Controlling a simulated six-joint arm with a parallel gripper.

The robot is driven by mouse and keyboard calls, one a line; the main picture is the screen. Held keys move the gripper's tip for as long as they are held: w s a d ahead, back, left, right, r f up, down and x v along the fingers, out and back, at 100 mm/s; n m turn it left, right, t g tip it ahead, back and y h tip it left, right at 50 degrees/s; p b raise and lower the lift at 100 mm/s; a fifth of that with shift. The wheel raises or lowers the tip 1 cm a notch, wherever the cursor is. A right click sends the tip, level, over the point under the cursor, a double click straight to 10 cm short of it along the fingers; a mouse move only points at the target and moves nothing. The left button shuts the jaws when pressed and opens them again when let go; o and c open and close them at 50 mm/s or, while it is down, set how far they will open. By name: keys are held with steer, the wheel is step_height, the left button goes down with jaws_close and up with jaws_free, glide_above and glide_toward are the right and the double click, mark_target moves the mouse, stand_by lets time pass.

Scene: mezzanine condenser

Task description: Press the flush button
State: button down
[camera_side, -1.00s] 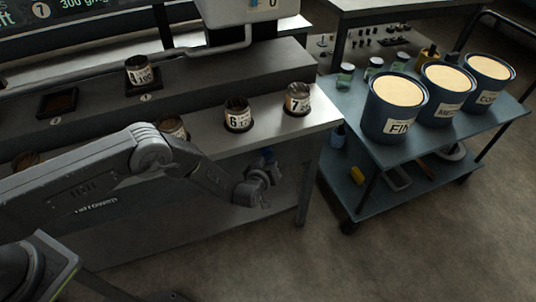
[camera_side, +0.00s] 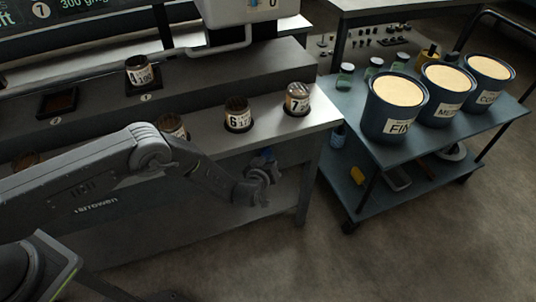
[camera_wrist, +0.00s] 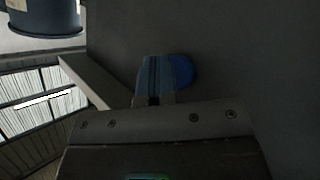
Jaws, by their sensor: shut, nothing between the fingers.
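A round blue button (camera_wrist: 184,71), likely the flush button, shows in the wrist view on a dark grey surface. My gripper (camera_wrist: 152,62) is shut and empty, and its fingers overlap the left part of the button. I cannot tell whether the fingertips touch it. In the side view my gripper (camera_side: 266,165) is at the front of the grey bench, below its top edge. A small patch of blue (camera_side: 264,153) shows just behind it, mostly hidden by the gripper.
Numbered cans, such as can 6 (camera_side: 238,114) and can 7 (camera_side: 298,99), sit along the bench top (camera_side: 322,112) above my gripper. A blue cart (camera_side: 400,153) at the right holds large tubs (camera_side: 394,106) and small jars. The floor in front is clear.

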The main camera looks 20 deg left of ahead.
steer(key=shift+s+d, duration=0.5)
steer(key=shift+s, duration=0.05)
steer(key=shift+s+d, duration=1.75)
